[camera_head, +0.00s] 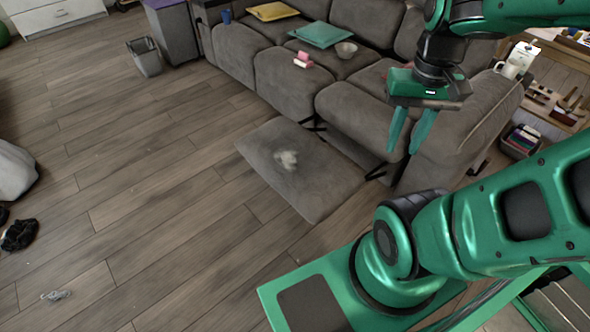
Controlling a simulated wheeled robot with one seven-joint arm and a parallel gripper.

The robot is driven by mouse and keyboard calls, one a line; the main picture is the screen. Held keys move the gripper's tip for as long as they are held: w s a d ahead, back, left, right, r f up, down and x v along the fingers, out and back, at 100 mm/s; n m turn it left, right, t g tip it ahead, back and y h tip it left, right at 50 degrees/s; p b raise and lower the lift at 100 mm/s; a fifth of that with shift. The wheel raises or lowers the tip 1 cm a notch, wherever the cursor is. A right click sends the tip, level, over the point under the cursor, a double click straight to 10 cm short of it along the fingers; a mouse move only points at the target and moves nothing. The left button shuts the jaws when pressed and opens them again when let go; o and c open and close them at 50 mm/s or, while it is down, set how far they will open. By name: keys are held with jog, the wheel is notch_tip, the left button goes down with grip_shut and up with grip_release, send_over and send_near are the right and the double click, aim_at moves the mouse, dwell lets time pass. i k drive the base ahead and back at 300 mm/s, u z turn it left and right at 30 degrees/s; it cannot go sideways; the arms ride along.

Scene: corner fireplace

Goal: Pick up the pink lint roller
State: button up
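The pink lint roller (303,60) lies on the seat of the grey sofa (285,85), near the seat's front edge. It looks like a small pink and white thing; its fine shape is too small to tell. My gripper (403,150) hangs in front of the right part of the sofa, fingers pointing down. Its two green fingers are apart with nothing between them. In the picture it is to the right of and lower than the lint roller, well apart from it.
On the sofa are a yellow flat thing (273,11), a teal flat thing (319,34), a bowl (346,49) and a blue cup (226,16). A white mug (508,70) stands on the right armrest. An extended footrest (300,175) juts over the floor. Wooden floor at left is mostly clear.

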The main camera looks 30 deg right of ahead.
aim_at(302, 60)
jog(key=k, duration=0.95)
jog(key=u, duration=0.25)
jog(key=i, duration=0.7)
jog(key=u, duration=0.4)
jog(key=i, duration=1.45)
jog(key=u, duration=0.05)
